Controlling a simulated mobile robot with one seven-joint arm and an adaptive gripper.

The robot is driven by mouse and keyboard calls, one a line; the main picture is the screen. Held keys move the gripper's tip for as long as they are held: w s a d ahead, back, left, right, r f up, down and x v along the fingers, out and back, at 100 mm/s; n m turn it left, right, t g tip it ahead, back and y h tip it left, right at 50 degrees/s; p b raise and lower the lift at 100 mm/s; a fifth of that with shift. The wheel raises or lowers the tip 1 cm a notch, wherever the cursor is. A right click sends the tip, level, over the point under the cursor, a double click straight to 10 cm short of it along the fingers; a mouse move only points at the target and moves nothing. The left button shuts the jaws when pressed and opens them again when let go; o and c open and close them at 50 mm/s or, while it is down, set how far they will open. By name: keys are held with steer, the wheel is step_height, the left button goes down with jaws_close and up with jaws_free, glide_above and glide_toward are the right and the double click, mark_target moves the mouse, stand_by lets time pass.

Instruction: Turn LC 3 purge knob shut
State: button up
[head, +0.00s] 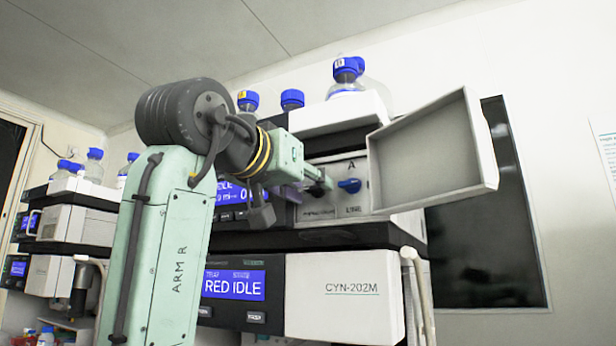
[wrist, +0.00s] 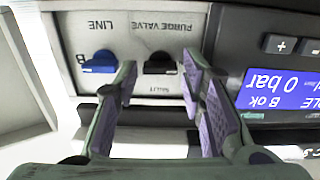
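In the wrist view, which shows the panel upside down, the black purge knob (wrist: 160,63) sits under the words PURGE VALVE. My gripper (wrist: 157,72) is open, with its purple-padded fingers on either side of the knob and gaps visible between them and it. In the head view my gripper (head: 322,182) is at the panel, and it and my arm hide the purge knob. A blue LINE knob (wrist: 100,62) is beside the purge knob; it also shows in the head view (head: 349,186). No LC 3 label is readable.
An open white door (head: 435,155) stands right of the panel. A blue display (wrist: 275,88) with buttons lies on the panel's other side. Blue-capped bottles (head: 347,72) stand on top. A lower white module marked CYN-202M (head: 345,300) is below, with pale tubing (head: 418,290) beside it.

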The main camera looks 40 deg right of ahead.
steer(key=shift+w+d, duration=0.15)
steer(key=shift+d, duration=0.2)
steer(key=shift+c, duration=0.3)
jaws_close()
